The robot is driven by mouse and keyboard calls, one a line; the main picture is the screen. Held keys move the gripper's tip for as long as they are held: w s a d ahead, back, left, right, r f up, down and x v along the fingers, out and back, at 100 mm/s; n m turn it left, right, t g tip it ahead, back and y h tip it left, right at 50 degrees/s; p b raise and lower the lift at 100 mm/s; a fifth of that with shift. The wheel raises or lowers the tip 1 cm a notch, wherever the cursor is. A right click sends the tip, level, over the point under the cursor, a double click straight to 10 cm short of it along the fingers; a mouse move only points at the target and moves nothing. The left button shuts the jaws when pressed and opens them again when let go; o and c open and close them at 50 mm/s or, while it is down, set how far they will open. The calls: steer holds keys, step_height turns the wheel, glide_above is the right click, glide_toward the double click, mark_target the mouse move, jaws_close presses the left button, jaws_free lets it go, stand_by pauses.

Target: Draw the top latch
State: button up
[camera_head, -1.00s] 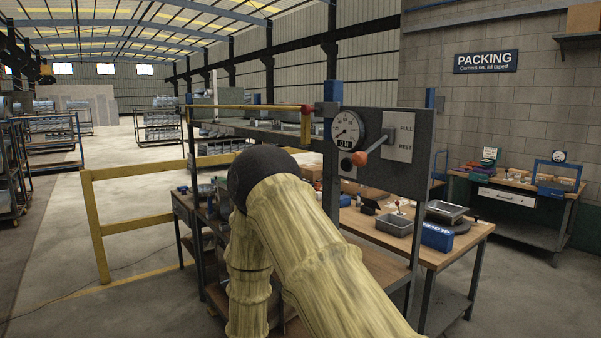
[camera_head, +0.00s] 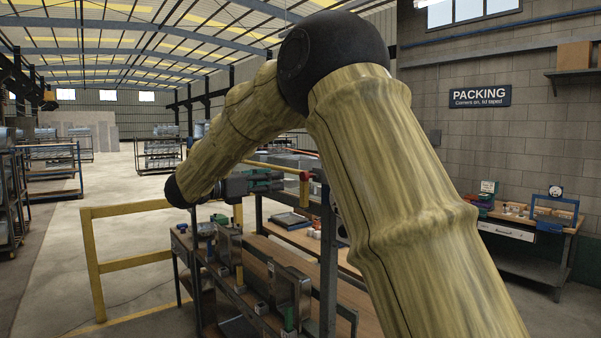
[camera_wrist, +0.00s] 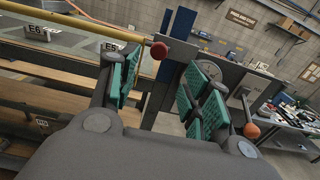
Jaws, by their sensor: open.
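A yellow bar (camera_head: 283,167) with a red end (camera_head: 305,175) runs along the top of the rack. I take it for the top latch, but cannot be sure. In the wrist view the bar (camera_wrist: 100,28) ends in a red ball (camera_wrist: 158,50) beside a blue post (camera_wrist: 180,28). My gripper (camera_head: 272,181) is open and empty, with green pads. In the wrist view the red ball appears beyond the gap between my fingers (camera_wrist: 165,85), apart from them. An orange knob (camera_wrist: 251,130) on a lever shows to the right. My arm hides most of the gauge panel in the head view.
The workbench (camera_head: 266,250) below holds metal plates and small blocks. A yellow guard rail (camera_head: 130,210) stands at the left. A packing bench (camera_head: 525,225) stands at the right wall. The floor at the left is mostly clear.

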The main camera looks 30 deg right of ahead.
mark_target(302, 176)
steer(key=d+p, duration=0.2)
steer(key=d, duration=0.1)
steer(key=d+p, duration=0.2)
steer(key=d, duration=0.1)
steer(key=d+p, duration=0.1)
steer(key=d, duration=0.2)
steer(key=shift+w+d+p, duration=0.2)
steer(key=shift+w+p, duration=0.2)
steer(key=shift+d, duration=0.6)
steer(key=shift+f, duration=0.1)
jaws_close()
